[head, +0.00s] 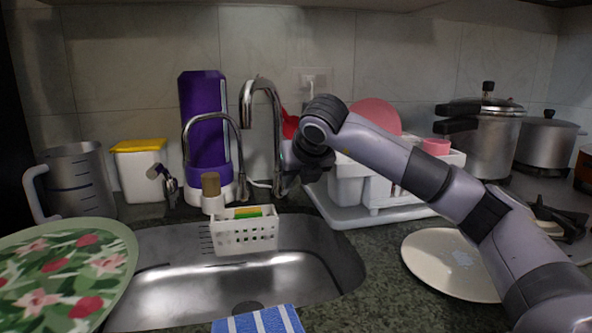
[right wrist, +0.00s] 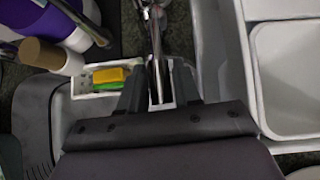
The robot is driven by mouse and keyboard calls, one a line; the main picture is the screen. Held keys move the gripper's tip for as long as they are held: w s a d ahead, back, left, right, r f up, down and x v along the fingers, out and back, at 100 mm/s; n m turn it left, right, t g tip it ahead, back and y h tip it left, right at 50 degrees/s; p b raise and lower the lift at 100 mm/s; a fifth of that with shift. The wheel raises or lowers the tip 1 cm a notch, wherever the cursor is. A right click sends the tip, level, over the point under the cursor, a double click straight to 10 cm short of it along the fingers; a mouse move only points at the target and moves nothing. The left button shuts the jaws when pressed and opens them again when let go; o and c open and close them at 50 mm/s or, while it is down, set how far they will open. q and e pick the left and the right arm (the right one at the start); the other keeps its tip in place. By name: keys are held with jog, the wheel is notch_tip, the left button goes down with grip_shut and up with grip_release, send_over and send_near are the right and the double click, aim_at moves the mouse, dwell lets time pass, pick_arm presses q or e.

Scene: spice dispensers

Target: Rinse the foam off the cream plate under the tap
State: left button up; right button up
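The cream plate (head: 450,262) lies on the counter right of the sink, with a small pale foam patch on it; my right arm hides its right edge. The chrome tap (head: 262,88) arches up behind the sink. My right gripper (head: 284,182) is low beside the tap's base, partly hidden in the head view. In the right wrist view its two dark fingers (right wrist: 157,88) are apart, with a chrome tap part (right wrist: 156,45) between them and a visible gap on each side. My left gripper is in neither view.
A white caddy (head: 245,236) with a sponge hangs in the steel sink (head: 190,272). A white dish rack (head: 350,188) stands close right of the tap. A floral tray (head: 60,270) fills the lower left. A purple dispenser (head: 205,130) stands behind the sink.

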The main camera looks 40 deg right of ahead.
jog(key=shift+r, duration=0.1)
jog(key=shift+w+r+p, duration=0.1)
jog(key=shift+r+p, duration=0.45)
jog(key=shift+r, duration=0.05)
jog(key=o, duration=0.9)
jog(key=shift+c, duration=0.2)
jog(key=shift+f, duration=0.1)
jog(key=p+v, duration=0.1)
jog(key=v, duration=0.6)
jog(key=shift+p, duration=0.3)
